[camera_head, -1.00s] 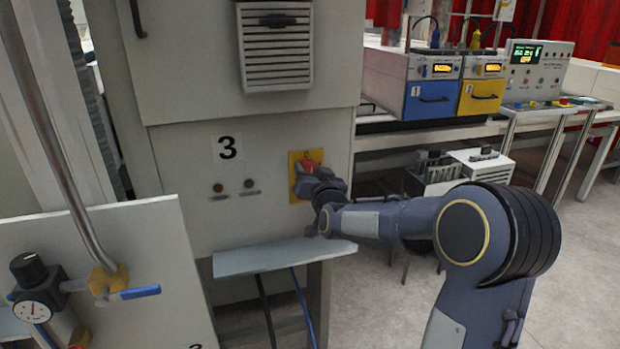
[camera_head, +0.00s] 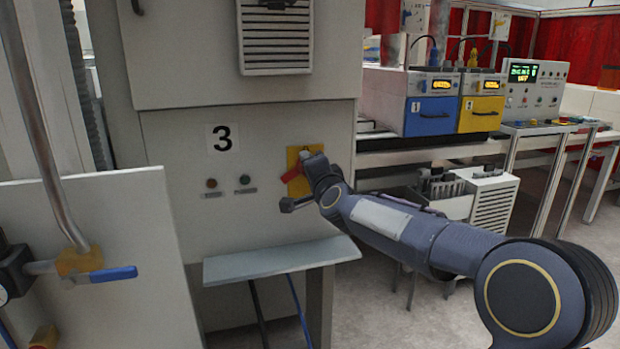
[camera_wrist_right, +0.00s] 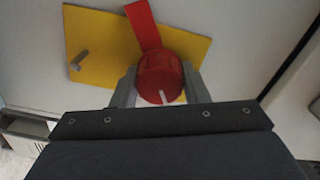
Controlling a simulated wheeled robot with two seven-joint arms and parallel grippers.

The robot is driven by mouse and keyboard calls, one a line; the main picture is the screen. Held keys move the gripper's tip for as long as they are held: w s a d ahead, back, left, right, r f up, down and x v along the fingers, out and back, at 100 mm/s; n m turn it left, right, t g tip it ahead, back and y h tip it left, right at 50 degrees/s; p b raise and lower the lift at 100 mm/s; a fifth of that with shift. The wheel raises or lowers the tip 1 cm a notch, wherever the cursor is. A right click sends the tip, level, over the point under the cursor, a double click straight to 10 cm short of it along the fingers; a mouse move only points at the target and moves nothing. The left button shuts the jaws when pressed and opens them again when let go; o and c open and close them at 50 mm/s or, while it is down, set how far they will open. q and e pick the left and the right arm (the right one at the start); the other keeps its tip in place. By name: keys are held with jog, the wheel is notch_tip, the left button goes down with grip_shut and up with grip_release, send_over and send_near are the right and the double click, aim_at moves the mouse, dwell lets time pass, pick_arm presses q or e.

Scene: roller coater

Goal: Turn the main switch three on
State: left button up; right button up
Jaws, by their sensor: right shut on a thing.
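The main switch is a red rotary handle (camera_head: 291,174) on a yellow plate (camera_head: 292,154), on the grey cabinet front marked 3 (camera_head: 222,138). In the right wrist view the red round knob (camera_wrist_right: 161,76) has a red lever running up from it, and a white mark on its near side. My right gripper (camera_wrist_right: 160,92) is shut on the knob, one finger on each side; it also shows in the head view (camera_head: 308,172), partly hiding the switch. The yellow plate (camera_wrist_right: 100,45) looks tilted in the wrist view. My left gripper is not in view.
A grey shelf (camera_head: 280,260) juts out below the switch. A white panel with a pipe and blue-handled valve (camera_head: 112,273) stands at the left. Blue and yellow units (camera_head: 430,116) sit on a bench at the right. Two small indicators (camera_head: 228,182) are left of the switch.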

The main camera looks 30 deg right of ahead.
jog(key=m+b, duration=0.1)
jog(key=m, duration=0.2)
jog(key=shift+f+m, duration=0.15)
jog(key=shift+m, duration=0.15)
jog(key=shift+m+b, duration=0.7)
jog(key=shift+m, duration=0.6)
jog(key=o, duration=1)
jog(key=v, duration=0.7)
jog(key=shift+s+a, duration=0.1)
jog(key=shift+s, duration=0.3)
